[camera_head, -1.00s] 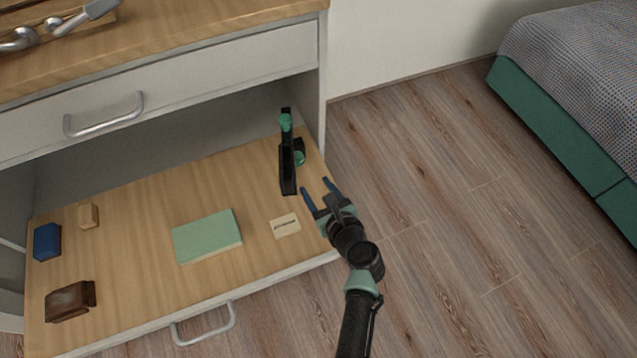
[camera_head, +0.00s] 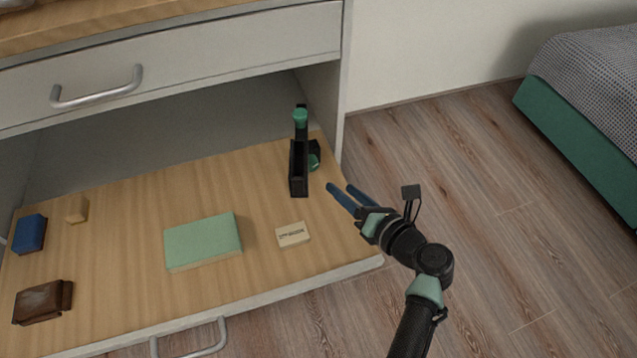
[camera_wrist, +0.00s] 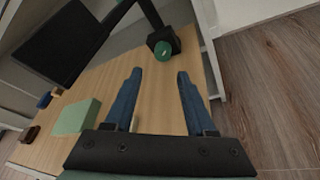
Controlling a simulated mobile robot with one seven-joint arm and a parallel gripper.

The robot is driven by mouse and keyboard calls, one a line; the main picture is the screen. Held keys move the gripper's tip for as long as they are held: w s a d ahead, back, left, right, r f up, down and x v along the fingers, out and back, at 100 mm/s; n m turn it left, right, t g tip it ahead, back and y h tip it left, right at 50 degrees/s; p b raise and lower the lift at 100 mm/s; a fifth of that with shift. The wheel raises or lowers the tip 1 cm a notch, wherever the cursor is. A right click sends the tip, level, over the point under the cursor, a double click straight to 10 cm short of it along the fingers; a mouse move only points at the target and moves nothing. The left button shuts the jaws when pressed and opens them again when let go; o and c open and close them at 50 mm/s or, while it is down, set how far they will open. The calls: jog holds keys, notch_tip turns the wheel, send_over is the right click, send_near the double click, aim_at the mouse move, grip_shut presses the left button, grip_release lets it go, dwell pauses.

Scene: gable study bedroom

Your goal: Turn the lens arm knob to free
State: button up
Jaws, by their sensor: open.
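I cannot tell which knob is the lens arm knob. My gripper (camera_head: 340,188) is open and empty at the drawer's right edge, apart from the device; its blue fingers also show in the wrist view (camera_wrist: 158,75).
The open drawer (camera_head: 130,210) holds a green book (camera_head: 203,242), a small labelled block (camera_head: 293,235), a blue block (camera_head: 30,234), a wooden block (camera_head: 76,210) and a brown wallet-like item (camera_head: 43,302). The cabinet side panel (camera_head: 335,110) rises behind the device. Floor on the right is clear.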

aim_at(314, 166)
jog(key=shift+s+d+f+m+y+b, duration=0.15)
jog(key=shift+d+f+m+b, duration=0.05)
jog(key=shift+d+b, duration=0.15)
jog(key=shift+s+d+f+m+y+b, duration=0.1)
jog(key=shift+d+f+m+y+b, duration=0.05)
jog(key=shift+d+m+b, duration=0.15)
jog(key=b+x, duration=0.2)
jog(key=x, duration=0.1)
jog(key=b+x, duration=0.3)
jog(key=x, duration=0.1)
jog(key=b+x, duration=0.3)
jog(key=shift+w+a+f, duration=0.15)
jog(key=shift+w+f, duration=0.1)
jog(key=shift+f, duration=0.1)
jog(key=shift+b+x, duration=0.85)
jog(key=shift+x, duration=0.15)
jog(key=shift+r, duration=0.2)
grip_shut()
